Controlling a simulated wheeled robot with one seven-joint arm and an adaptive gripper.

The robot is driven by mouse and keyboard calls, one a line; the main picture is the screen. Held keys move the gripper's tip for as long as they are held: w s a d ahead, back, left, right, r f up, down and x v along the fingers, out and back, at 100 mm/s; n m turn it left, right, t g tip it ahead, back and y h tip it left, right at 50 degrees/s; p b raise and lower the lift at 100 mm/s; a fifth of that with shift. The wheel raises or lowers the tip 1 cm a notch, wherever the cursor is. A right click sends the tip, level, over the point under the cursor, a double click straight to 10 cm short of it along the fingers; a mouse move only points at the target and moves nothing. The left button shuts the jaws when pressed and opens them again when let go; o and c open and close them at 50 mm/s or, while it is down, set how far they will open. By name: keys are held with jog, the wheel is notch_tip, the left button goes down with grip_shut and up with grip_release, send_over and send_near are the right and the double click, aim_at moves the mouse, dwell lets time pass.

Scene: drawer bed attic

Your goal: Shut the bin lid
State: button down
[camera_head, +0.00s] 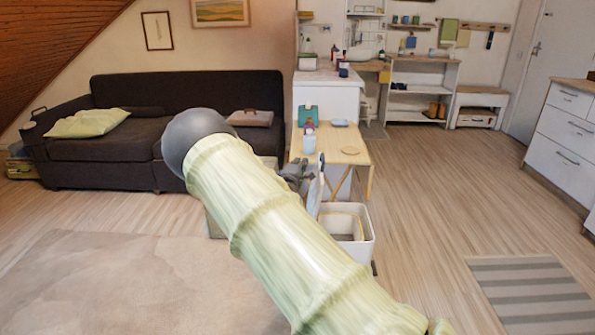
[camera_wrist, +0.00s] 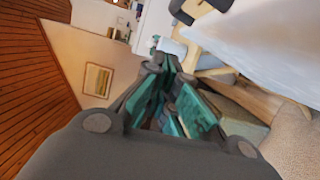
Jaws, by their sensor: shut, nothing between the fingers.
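A white bin (camera_head: 362,250) stands on the floor in the head view, open at the top, with a pale liner rim inside. Its lid (camera_head: 315,193) stands raised, nearly upright, at the bin's left side. My gripper (camera_head: 300,172) is just left of the lid's upper part, partly hidden by my arm. In the wrist view my gripper (camera_wrist: 167,62) is shut and empty, with teal finger pads. A large pale surface, apparently the lid (camera_wrist: 270,45), fills the upper right there, close to the fingertips. I cannot tell whether they touch it.
A low wooden table (camera_head: 345,152) with a bottle (camera_head: 309,140) and small dishes stands just behind the bin. A dark sofa (camera_head: 190,95) is at the back left. The floor right of the bin is clear up to a striped rug (camera_head: 530,290).

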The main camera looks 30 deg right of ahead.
jog(key=shift+s+d+b, duration=0.1)
jog(key=shift+s+d, duration=0.1)
jog(key=shift+d, duration=0.55)
jog(key=shift+s+d+b, duration=0.1)
jog(key=shift+s+d, duration=0.05)
jog(key=shift+d, duration=0.55)
jog(key=shift+s+d+b, duration=0.1)
jog(key=shift+s+d, duration=0.1)
jog(key=shift+d, duration=0.55)
